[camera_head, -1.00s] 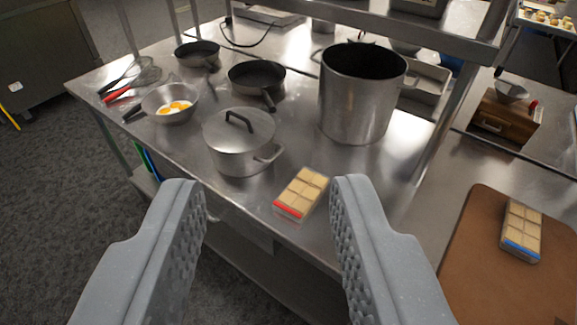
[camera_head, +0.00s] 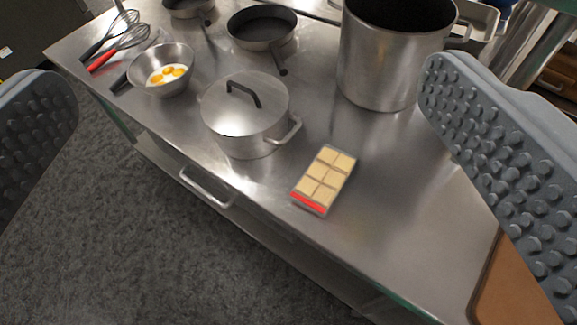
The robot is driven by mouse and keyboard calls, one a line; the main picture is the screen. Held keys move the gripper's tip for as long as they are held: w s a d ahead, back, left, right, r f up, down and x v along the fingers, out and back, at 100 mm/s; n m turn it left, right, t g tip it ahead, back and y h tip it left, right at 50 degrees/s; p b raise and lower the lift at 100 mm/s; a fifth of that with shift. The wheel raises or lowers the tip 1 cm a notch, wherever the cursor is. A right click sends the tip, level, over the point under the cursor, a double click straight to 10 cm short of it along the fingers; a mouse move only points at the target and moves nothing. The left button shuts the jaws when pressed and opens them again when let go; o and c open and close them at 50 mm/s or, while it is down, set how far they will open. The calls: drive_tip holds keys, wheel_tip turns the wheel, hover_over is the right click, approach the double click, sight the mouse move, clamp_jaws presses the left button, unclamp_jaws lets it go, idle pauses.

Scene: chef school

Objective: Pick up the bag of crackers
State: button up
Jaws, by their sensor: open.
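A bag of crackers (camera_head: 325,178) lies flat on the steel table (camera_head: 385,215) near its front edge. It is a clear pack of tan square crackers with a red band at its near end. My gripper (camera_head: 245,130) is wide open, with one grey studded finger at the left edge of the view and the other at the right. The pack lies beyond the fingers and between them in the picture, right of centre. Nothing is held.
A lidded pot (camera_head: 245,115) stands just left of the pack, and a tall stockpot (camera_head: 392,55) stands behind it. A bowl with eggs (camera_head: 160,72), a frying pan (camera_head: 262,27) and whisks (camera_head: 118,42) are further left. A brown board (camera_head: 530,285) shows at lower right.

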sight(315, 191)
drive_tip(key=w+a+f+m+p, duration=0.25)
drive_tip(key=w+a+f, duration=0.25)
drive_tip(key=w+f, duration=0.4)
drive_tip(key=w+a+f+m+p, duration=0.1)
drive_tip(key=w+a+f+p, duration=0.3)
drive_tip(key=w+f, duration=0.6)
drive_tip(key=s+d+f+m+g+h+p, duration=0.1)
drive_tip(key=s+d+f+h, duration=0.15)
drive_tip(key=f, duration=0.55)
drive_tip(key=s+d+f+m+g+h, duration=0.1)
drive_tip(key=s+d+f+g+h, duration=0.15)
drive_tip(key=f, duration=0.45)
drive_tip(key=s+d+f+m+g+h+p, duration=0.15)
drive_tip(key=f+h, duration=0.25)
drive_tip(key=f, duration=0.4)
drive_tip(key=shift+t, duration=0.5)
drive_tip(key=b+x, duration=0.1)
drive_tip(key=x, duration=0.7)
drive_tip(key=shift+s+d, duration=0.15)
drive_tip(key=x, duration=0.4)
drive_tip(key=shift+d, duration=0.2)
drive_tip(key=shift+w+d+f, duration=0.15)
drive_tip(key=shift+w+d, duration=0.1)
drive_tip(key=shift+w, duration=0.2)
